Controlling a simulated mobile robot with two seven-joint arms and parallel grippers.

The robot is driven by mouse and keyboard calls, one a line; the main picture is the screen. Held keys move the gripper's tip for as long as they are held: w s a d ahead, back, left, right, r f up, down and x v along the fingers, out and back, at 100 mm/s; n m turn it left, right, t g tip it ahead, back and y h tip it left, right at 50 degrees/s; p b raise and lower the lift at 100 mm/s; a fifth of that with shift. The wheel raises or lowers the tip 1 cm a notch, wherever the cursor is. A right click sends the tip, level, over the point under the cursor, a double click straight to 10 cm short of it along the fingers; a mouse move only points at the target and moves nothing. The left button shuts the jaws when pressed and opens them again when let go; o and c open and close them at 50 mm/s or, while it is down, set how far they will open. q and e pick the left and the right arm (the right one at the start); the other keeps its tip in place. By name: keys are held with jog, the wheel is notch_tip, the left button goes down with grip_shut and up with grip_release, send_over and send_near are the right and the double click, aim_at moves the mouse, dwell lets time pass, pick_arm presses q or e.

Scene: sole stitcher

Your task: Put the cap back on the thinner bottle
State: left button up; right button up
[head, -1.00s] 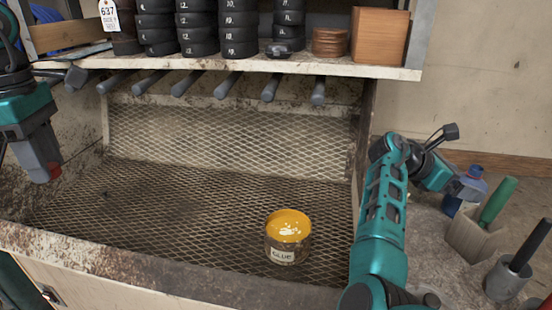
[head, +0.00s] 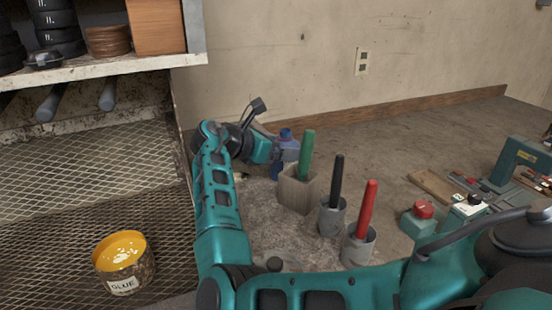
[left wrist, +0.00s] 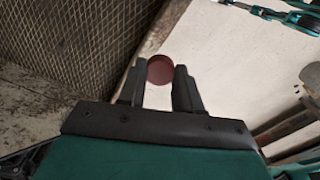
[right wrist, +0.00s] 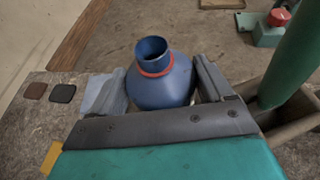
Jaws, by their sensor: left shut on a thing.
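A blue bottle (right wrist: 160,83) with an open, uncapped neck and a red ring at its base stands between the two fingers of my right gripper (right wrist: 160,90). The fingers lie close on either side, and I cannot tell whether they press on it. In the head view the bottle (head: 287,145) is partly hidden by my right gripper (head: 272,150), at the back of the worktop. In the left wrist view a dark red round cap (left wrist: 160,70) is between the fingertips of my left gripper (left wrist: 160,75), which is shut on it. My left gripper is outside the head view.
A wooden holder (head: 296,192) with a green-handled tool stands just right of the bottle. Two grey cups (head: 332,218) (head: 358,247) hold black- and red-handled tools. A glue tin (head: 125,270) sits on the mesh at left. Button boxes (head: 420,222) stand at right.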

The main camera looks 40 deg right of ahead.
jog(key=c, duration=0.7)
jog(key=shift+r, duration=0.15)
